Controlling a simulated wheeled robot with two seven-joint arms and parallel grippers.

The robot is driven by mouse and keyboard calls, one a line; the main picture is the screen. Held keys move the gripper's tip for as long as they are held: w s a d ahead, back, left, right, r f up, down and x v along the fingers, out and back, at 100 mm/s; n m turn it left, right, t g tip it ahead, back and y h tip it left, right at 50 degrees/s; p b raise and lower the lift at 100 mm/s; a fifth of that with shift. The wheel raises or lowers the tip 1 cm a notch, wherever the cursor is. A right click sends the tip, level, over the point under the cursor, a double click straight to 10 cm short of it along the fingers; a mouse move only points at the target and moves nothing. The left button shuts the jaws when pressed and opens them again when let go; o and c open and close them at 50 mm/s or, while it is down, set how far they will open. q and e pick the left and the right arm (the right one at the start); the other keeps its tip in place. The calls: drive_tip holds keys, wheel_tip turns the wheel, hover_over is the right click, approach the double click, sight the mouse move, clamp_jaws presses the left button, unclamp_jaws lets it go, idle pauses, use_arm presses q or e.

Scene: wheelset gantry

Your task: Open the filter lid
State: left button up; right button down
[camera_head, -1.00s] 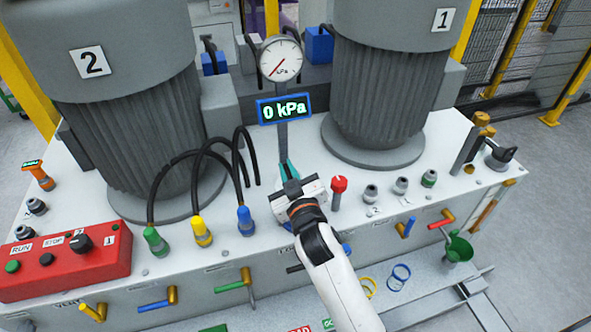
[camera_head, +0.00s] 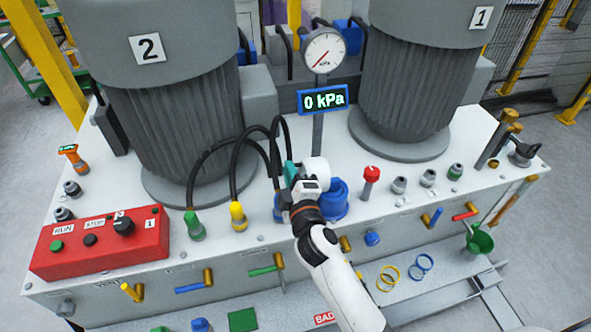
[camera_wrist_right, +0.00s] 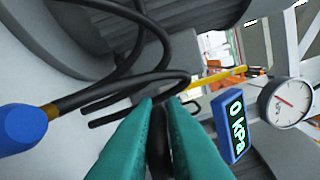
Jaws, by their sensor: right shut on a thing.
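A blue round capped fixture (camera_head: 335,203) stands on the white bench top below the gauge post; it looks like the filter with its lid. My right gripper (camera_head: 289,173) is beside its left side and partly in front of it. In the right wrist view the teal fingers (camera_wrist_right: 158,128) are shut on a narrow dark thing (camera_wrist_right: 158,150). I cannot tell if this is a lid handle or a hose. The blue fixture does not clearly show in the wrist view. My left gripper is not in view.
Black hoses (camera_head: 236,160) with green, yellow and blue ends arch just left of my gripper. The gauge (camera_head: 324,51) and the 0 kPa display (camera_head: 323,99) stand behind. A red knob (camera_head: 371,174) is to the right, a red control box (camera_head: 100,243) far left.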

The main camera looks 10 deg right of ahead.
drive_tip(key=shift+a+f+n, duration=0.55)
drive_tip(key=shift+n, duration=0.25)
drive_tip(key=c, duration=1.5)
unclamp_jaws()
drive_tip(key=shift+s+d+b, duration=0.2)
drive_tip(key=shift+s+b, duration=1.4)
drive_tip(key=shift+s, duration=4.45)
